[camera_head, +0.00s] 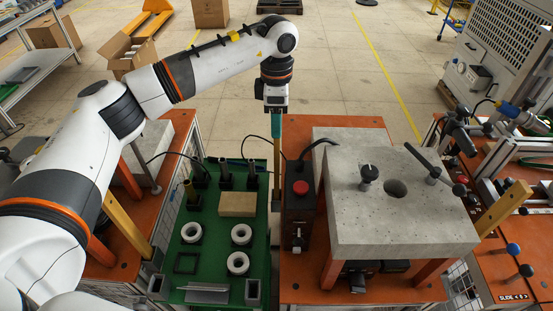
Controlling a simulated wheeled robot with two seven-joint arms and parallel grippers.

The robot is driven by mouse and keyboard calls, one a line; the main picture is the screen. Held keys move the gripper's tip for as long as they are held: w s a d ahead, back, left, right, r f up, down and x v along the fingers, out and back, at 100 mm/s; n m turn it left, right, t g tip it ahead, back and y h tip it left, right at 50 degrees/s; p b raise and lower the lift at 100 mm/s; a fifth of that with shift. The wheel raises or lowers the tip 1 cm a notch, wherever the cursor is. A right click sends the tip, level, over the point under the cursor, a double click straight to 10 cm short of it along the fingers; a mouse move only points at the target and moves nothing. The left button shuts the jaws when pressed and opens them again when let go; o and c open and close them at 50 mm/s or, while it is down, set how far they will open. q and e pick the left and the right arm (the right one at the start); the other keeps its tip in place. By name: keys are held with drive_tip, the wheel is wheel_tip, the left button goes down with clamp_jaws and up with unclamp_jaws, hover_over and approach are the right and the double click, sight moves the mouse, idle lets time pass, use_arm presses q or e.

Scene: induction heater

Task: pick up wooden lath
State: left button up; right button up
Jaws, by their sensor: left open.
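A narrow upright tan strip with a teal upper end, which looks like the wooden lath (277,160), stands in the gap between the green tray and the right orange table. My left gripper (276,112) points down directly above its upper end. It is open. I cannot tell whether the lath's top lies between the fingers or just below them. The lath's lower end is hard to make out. My right gripper is not in view.
The green tray (207,268) holds a wooden block (238,204), several white rings and small parts. A grey slab (400,220) and a box with a red button (300,188) stand on the right orange table (295,270). Yellow slanted bars show at left (128,225) and right (503,208).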

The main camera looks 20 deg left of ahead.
use_arm(q)
drive_tip(key=shift+f, duration=0.1)
drive_tip(key=shift+c, duration=0.8)
clamp_jaws()
